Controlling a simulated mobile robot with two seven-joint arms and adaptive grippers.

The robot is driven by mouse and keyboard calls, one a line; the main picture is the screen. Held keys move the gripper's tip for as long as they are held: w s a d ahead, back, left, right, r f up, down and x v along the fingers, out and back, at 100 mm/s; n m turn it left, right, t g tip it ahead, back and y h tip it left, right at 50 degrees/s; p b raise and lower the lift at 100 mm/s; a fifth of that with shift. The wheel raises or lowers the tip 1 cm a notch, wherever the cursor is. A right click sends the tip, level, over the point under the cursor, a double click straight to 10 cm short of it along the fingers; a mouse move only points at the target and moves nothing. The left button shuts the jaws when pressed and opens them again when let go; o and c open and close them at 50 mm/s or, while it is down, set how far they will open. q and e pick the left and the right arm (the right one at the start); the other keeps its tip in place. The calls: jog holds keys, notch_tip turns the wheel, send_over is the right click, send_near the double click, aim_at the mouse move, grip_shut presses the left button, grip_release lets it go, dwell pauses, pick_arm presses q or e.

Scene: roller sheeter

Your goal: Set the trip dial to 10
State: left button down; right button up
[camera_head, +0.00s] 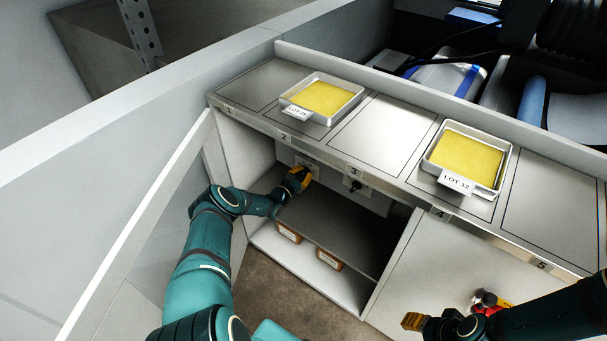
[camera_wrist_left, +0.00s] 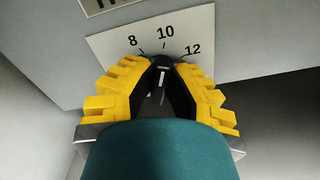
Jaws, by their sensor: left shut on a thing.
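The trip dial is a small black knob (camera_wrist_left: 161,64) on a white scale plate (camera_wrist_left: 112,43) with 8, 10 and 12 printed on it. In the left wrist view my left gripper (camera_wrist_left: 163,66) is shut on the knob, a yellow-padded finger on each side. The knob sits below the 10; the fingers hide much of it, and I cannot tell its exact setting. In the head view my left gripper (camera_head: 299,178) reaches the panel under the counter, covering the dial. My right gripper (camera_head: 414,321) is low at the right, away from the dial; its opening is unclear.
Another black knob (camera_head: 355,185) is on the panel below label 3. A shelf (camera_head: 335,231) lies under my left gripper, with brown boxes (camera_head: 289,232) below. Trays of yellow sheet (camera_head: 322,98) (camera_head: 467,157) stand on the counter. A red-and-silver object (camera_head: 487,301) is by my right arm.

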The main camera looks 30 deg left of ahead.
pick_arm(q)
jog(key=shift+w+r, duration=0.15)
jog(key=shift+r, duration=0.05)
jog(key=c, duration=1)
grip_release()
jog(key=shift+f, duration=0.1)
notch_tip(320, 180, up, 10)
jog(key=shift+d, duration=0.1)
